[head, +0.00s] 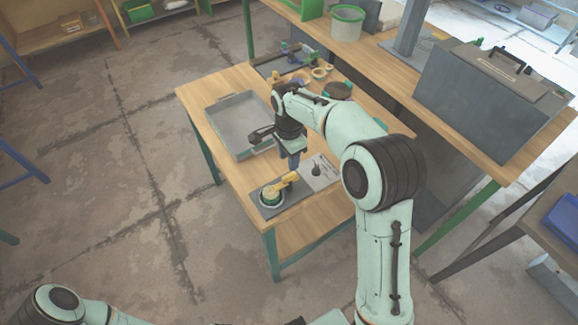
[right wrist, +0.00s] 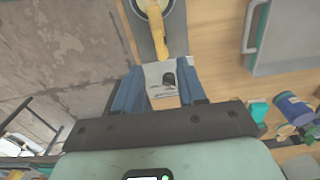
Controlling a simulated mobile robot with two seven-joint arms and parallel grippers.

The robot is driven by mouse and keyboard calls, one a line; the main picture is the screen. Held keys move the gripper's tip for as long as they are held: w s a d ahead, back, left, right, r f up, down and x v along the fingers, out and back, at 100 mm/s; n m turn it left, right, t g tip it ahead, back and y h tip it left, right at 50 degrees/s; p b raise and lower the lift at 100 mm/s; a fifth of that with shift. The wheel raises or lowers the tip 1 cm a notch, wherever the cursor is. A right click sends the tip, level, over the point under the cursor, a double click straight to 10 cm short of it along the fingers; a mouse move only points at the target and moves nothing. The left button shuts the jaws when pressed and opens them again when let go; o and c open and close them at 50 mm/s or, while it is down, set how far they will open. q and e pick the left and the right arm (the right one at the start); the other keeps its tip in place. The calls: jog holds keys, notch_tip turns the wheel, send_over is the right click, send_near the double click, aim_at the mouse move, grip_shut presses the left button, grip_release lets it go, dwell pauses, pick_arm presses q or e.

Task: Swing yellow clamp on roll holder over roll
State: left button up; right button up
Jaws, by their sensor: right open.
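The roll holder has a grey base plate (head: 261,210) near the front end of the wooden table. A pale roll with a dark green rim (head: 270,197) stands on it. The yellow clamp (head: 284,183) reaches across the plate, its far end overlapping the roll in the head view. In the right wrist view the clamp (right wrist: 173,40) also runs up to the roll (right wrist: 143,5), which is cut off by the top edge. My right gripper (head: 292,165) is open and empty beside the clamp's near end; its blue fingers (right wrist: 158,88) are apart. My left gripper is out of view.
A grey tray (head: 219,133) lies behind the holder. A whitish plate with a black knob (head: 316,171) is beside it. Cups and small parts (head: 320,73) stand at the table's back. A large grey box (head: 470,95) stands on the bench at right.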

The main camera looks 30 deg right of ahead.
notch_tip(320, 180, up, 6)
jog(key=shift+f, duration=0.2)
dwell(0.8)
